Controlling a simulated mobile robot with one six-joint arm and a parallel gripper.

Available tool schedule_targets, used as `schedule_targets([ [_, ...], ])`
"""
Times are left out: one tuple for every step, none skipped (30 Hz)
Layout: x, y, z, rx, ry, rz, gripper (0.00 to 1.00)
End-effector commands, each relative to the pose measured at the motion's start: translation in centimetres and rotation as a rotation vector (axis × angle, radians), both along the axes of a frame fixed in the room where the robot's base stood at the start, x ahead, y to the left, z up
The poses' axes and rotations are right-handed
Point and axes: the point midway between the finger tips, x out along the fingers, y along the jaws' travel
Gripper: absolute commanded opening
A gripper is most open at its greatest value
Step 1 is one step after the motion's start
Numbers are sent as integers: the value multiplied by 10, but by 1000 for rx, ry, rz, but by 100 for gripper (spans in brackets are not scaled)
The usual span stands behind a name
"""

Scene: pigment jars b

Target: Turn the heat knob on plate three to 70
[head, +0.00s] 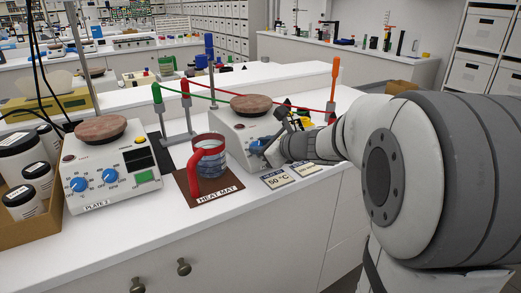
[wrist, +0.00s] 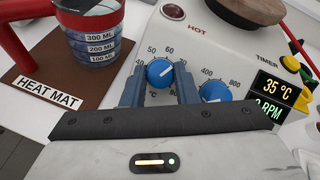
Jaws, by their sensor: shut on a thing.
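A white hot plate (head: 228,135) with a round brown top stands right of the heat mat; its name label is hidden. In the wrist view its left blue knob (wrist: 160,73) is the heat knob, with a °C scale around it. The knob's white mark points up and to the right, but I cannot read the exact value. My gripper (wrist: 160,88) is shut on this knob, one finger on each side. The display (wrist: 272,86) reads 35 °C. A second blue knob (wrist: 216,91), with 400 and 800 on its scale, sits just right of my right finger.
A brown heat mat (head: 190,182) with a red-handled beaker (head: 209,160) lies close to the left. Another hot plate (head: 118,188) stands further left. A card (head: 279,181) reading 50 °C lies in front. Stands with red and green rods are behind.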

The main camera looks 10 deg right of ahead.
Motion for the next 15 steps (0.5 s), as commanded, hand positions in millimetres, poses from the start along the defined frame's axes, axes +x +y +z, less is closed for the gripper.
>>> schedule_targets([
  [-2, 1, -7, 17, 15, -19, 4],
  [-2, 1, -7, 30, 21, -33, 4],
  [-2, 1, -7, 44, 25, -48, 4],
  [-2, 1, -7, 54, 28, -58, 4],
  [-2, 1, -7, 64, 32, -68, 4],
  [-2, 1, -7, 76, 35, -81, 4],
  [-2, 1, -7, 84, 39, -89, 4],
  [-2, 1, -7, 91, 41, -96, 4],
  [-2, 1, -7, 99, 44, -105, 4],
  [-2, 1, -7, 104, 45, -110, 4],
  [-2, 1, -7, 109, 47, -114, 4],
  [-2, 1, -7, 114, 48, -120, 4],
  [-2, 1, -7, 118, 50, -124, 4],
  [-2, 1, -7, 121, 51, -127, 4],
  [-2, 1, -7, 124, 52, -129, 4],
])
